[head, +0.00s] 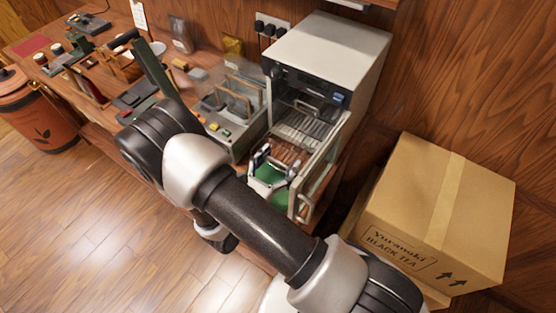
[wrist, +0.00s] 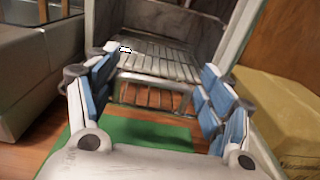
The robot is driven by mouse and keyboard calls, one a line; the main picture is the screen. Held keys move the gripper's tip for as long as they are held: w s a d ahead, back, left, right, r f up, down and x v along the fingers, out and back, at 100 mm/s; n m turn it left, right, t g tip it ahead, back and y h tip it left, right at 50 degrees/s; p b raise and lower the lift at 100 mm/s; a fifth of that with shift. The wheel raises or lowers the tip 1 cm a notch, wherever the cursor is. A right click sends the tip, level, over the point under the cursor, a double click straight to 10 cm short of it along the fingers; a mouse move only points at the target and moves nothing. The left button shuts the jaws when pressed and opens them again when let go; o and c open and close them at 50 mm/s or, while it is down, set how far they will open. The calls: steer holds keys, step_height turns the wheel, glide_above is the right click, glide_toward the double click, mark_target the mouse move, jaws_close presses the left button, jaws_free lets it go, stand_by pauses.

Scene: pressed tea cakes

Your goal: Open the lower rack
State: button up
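The white cabinet oven (head: 335,50) stands at the back with its front open. Its lower rack (head: 308,125) is a slatted metal shelf inside the opening; it also shows in the wrist view (wrist: 160,62). A wire handle (wrist: 153,84) runs across the rack's front. A further handle shows higher up inside the cabinet in the head view. My gripper (head: 276,160) is in front of the opening, its blue-padded fingers spread wide. In the wrist view my gripper (wrist: 160,88) has the handle between its fingers in the picture; a gap shows on both sides, and contact cannot be told.
The cabinet door (head: 322,165) stands open on the right, close to my gripper. A green mat (wrist: 145,133) lies below. A grey box (head: 232,120) with racks stands left of the cabinet. A large cardboard carton (head: 415,205) is at the right.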

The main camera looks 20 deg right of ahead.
steer(key=shift+s+a, duration=0.2)
steer(key=shift+a, duration=0.3)
steer(key=v, duration=1.1)
steer(key=shift+s, duration=0.1)
